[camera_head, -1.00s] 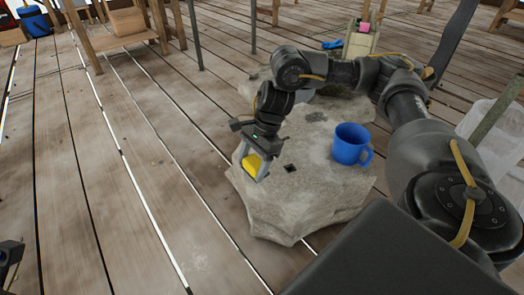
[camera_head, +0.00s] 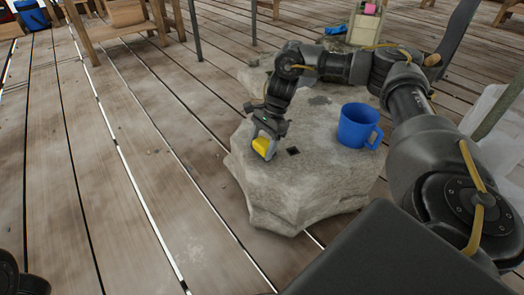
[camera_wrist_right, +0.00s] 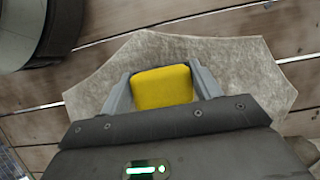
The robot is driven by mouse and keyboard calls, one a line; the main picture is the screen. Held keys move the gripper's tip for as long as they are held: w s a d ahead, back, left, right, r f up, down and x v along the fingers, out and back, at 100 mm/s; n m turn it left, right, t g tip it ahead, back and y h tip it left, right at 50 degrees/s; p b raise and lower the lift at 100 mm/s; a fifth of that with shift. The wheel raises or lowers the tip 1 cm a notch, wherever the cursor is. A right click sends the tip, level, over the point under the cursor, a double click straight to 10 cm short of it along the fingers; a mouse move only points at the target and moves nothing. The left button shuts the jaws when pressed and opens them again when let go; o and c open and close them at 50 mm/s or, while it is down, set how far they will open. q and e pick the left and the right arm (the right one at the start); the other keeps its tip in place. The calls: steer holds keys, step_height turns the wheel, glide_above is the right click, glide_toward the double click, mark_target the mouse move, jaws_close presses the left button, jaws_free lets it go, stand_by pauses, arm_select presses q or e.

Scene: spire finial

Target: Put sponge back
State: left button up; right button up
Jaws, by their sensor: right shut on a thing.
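A yellow sponge (camera_head: 263,146) is between the fingers of my right gripper (camera_head: 264,150), over the left part of a grey stone block (camera_head: 300,200). In the right wrist view the sponge (camera_wrist_right: 162,87) fills the gap between the two grey fingers (camera_wrist_right: 160,92), which are shut on it. The stone's bare surface (camera_wrist_right: 235,60) lies behind it there. I cannot tell whether the sponge touches the stone. In the head view only a dark part of my left arm shows at the bottom left; its gripper is out of view.
A blue mug (camera_head: 358,126) stands on the stone to the right of the sponge. A small dark square (camera_head: 293,151) marks the stone top. Wooden benches (camera_head: 110,25) stand at the back left. The plank floor (camera_head: 130,170) on the left is clear.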

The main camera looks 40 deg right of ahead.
steer(key=shift+f, duration=0.5)
steer(key=shift+r, duration=0.15)
steer(key=o, duration=1.1)
